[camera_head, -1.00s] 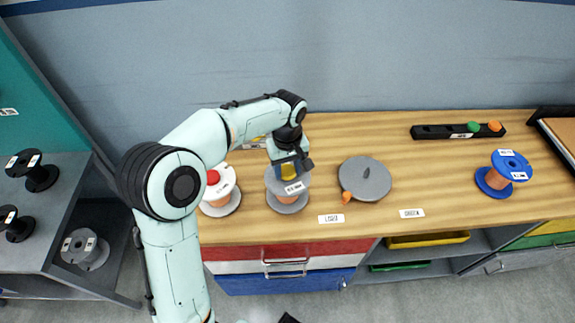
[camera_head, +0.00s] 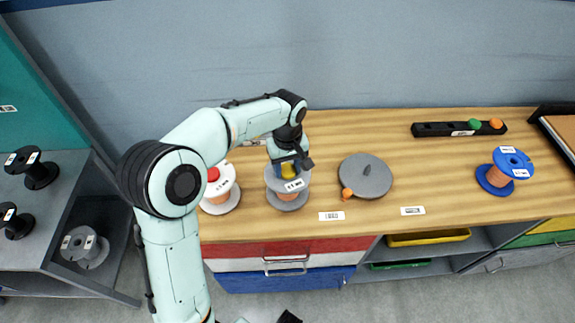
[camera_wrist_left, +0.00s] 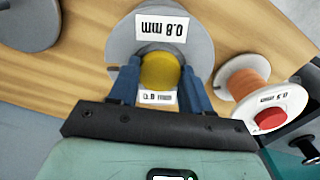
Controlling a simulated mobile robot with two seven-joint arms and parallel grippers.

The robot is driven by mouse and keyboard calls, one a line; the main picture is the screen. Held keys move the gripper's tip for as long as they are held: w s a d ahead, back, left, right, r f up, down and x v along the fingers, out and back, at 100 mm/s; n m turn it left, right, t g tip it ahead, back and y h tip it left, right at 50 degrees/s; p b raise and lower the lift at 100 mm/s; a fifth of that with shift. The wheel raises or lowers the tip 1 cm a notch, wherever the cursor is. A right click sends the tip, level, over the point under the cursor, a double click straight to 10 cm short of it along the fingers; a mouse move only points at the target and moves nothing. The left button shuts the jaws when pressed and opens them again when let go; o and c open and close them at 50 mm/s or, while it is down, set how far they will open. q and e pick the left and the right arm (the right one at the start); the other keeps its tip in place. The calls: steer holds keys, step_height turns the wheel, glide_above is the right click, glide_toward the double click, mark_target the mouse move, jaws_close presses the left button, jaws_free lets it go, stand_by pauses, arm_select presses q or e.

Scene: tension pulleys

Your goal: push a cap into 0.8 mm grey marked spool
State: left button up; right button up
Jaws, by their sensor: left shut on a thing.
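The grey spool (camera_head: 288,186) stands on the wooden workbench and carries white 0.8 mm labels; its labelled top also shows in the left wrist view (camera_wrist_left: 203,48). My left gripper (camera_head: 289,168) is above it, pointing down at its top. In the left wrist view its blue fingers (camera_wrist_left: 160,78) are shut on a yellow cap (camera_wrist_left: 159,71). The cap is over the middle of the spool's top flange, between two labels. I cannot tell how deep it sits in the spool's hole. My right gripper is not clearly in view.
A white spool with a red cap (camera_head: 213,174) stands close left of the grey spool. A black rack (camera_head: 459,129) and a blue spool (camera_head: 506,170) stand further right.

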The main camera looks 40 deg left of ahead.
arm_select(q)
steer(key=o, duration=1.1)
steer(key=shift+f, duration=0.1)
step_height(320, 180, up, 14)
steer(key=p, duration=0.2)
steer(key=shift+f, duration=0.25)
